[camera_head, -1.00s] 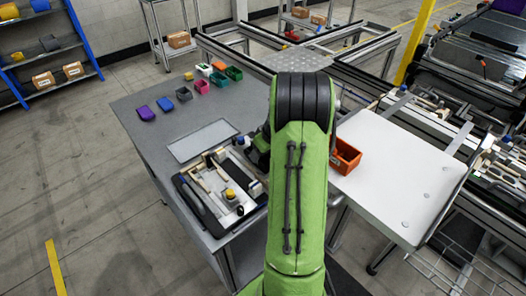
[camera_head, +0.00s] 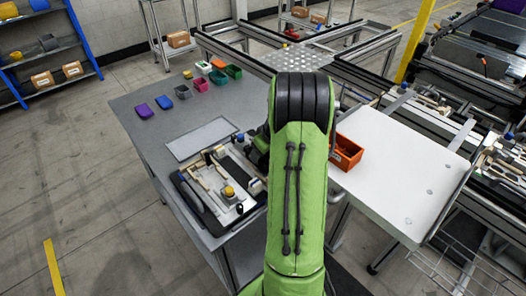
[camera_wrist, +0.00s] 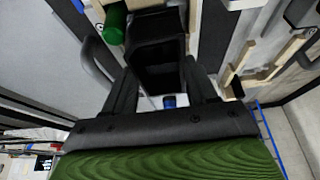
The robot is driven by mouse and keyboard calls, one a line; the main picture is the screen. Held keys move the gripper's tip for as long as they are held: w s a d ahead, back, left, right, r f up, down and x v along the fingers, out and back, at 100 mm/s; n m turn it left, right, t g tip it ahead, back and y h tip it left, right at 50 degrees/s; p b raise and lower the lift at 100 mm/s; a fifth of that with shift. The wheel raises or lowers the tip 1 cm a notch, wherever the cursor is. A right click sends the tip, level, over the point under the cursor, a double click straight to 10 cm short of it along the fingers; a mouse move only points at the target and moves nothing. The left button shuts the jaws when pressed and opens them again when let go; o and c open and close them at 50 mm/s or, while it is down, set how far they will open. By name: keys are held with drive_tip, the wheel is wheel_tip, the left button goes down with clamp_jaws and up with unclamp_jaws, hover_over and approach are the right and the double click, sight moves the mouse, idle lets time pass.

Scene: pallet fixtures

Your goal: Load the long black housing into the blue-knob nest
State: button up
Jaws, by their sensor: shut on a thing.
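My gripper (camera_wrist: 163,88) is shut on a black housing (camera_wrist: 157,50), held between its two fingers in the wrist view. The fixture pallet (camera_head: 196,205) lies on the grey table in the head view, with pale wooden blocks and a yellow knob (camera_head: 229,192). A blue knob-like part (camera_head: 240,138) shows at its far right edge, and a blue cap (camera_wrist: 168,101) shows between the fingers in the wrist view. A green knob (camera_wrist: 114,24) is beside the housing's upper left. My arm hides most of the gripper in the head view. I cannot tell whether the housing touches a nest.
A pale flat plate (camera_head: 200,138) lies behind the pallet. An orange bin (camera_head: 346,152) is right of my arm, by a white tabletop (camera_head: 400,180).

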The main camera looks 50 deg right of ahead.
drive_tip(key=shift+f+b, duration=0.3)
drive_tip(key=shift+f, duration=0.15)
drive_tip(key=o, duration=1.2)
wheel_tip(320, 180, up, 10)
drive_tip(key=p, duration=0.2)
drive_tip(key=shift+a+r, duration=0.1)
